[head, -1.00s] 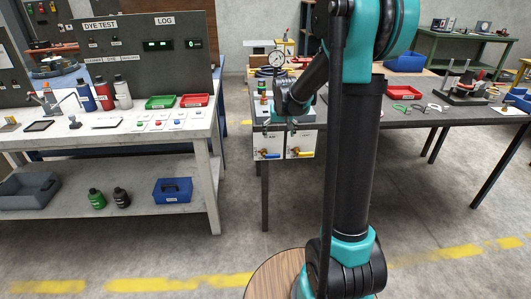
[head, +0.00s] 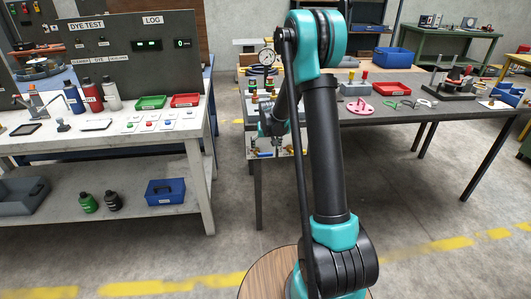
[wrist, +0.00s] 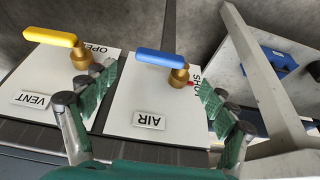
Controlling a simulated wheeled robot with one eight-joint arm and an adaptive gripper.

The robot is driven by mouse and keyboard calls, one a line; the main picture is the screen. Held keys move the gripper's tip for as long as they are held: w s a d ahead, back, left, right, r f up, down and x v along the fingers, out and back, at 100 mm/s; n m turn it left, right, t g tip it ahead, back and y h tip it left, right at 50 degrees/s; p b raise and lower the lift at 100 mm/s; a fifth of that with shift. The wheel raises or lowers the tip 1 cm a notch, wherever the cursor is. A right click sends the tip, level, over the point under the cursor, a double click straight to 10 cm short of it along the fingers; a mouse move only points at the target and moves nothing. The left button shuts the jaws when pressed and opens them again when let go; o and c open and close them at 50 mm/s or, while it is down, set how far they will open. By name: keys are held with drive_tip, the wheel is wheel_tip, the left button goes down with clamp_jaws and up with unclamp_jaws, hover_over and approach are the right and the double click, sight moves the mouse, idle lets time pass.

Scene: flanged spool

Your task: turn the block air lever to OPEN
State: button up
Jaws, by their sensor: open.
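The block air lever is a blue handle (wrist: 160,58) on a brass stem (wrist: 180,76), over a white plate marked AIR (wrist: 149,121). In the wrist view the plate is upside down and the handle points left from the stem. The word SHUT is partly visible right of the stem, behind a finger. My gripper (wrist: 158,84) is open and empty over the AIR plate. One fingertip is left of the handle near the plate's edge, the other just below right of the stem. I cannot tell whether either touches. In the head view my arm partly hides the plates.
A yellow lever (wrist: 50,37) on a plate marked VENT (wrist: 33,99) is close on the left. A grey leg or rail (wrist: 262,75) stands at the right. In the head view, the dark table (head: 400,116) carries a red tray (head: 391,89) and a pink part (head: 360,107).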

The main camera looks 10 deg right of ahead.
sight(266, 153)
drive_tip(key=shift+x, duration=2.5)
drive_tip(key=shift+d, duration=0.1)
drive_tip(key=c, duration=1.5)
